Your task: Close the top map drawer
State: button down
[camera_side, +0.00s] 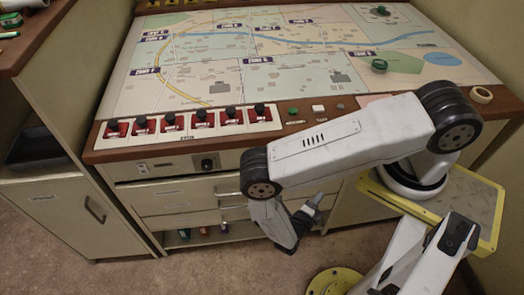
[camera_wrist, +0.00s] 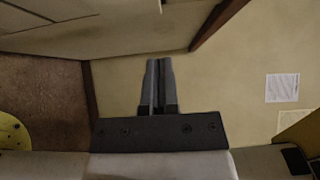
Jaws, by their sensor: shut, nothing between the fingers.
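The console's top map drawer (camera_side: 180,194) is a beige front with a pale handle, below the control panel, in the side view. A dark gap runs along its upper edge; I cannot tell how far out it stands. My arm hides its right part. My gripper (camera_side: 312,206) is shut and empty, low in front of the console, right of the drawer's visible part and below its level. In the wrist view its two grey fingers (camera_wrist: 157,85) lie together against a plain beige background, touching nothing that I can make out.
The map table (camera_side: 210,75) lies above, with red switches (camera_side: 174,123) along its front edge. A second drawer (camera_side: 180,219) and an open shelf with small coloured items (camera_side: 204,231) are below. A beige cabinet (camera_side: 70,212) stands left. The floor before the drawers (camera_side: 200,270) is clear.

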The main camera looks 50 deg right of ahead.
jog(key=shift+a, duration=0.7)
jog(key=c, duration=0.8)
grip_release()
jog(key=shift+o, duration=0.8)
jog(key=shift+w, duration=0.2)
jog(key=n+t+y, duration=1.2)
jog(key=n+t, duration=0.1)
jog(key=t, duration=0.2)
send_near(237, 193)
jog(key=w, duration=0.2)
jog(key=shift+w+d+f, duration=0.15)
jog(key=shift+d+f, duration=0.25)
jog(key=shift+d, duration=0.05)
jog(key=shift+w+d, duration=0.1)
jog(key=shift+w, duration=0.05)
jog(key=shift+x, duration=3.7)
jog(key=shift+f, duration=0.1)
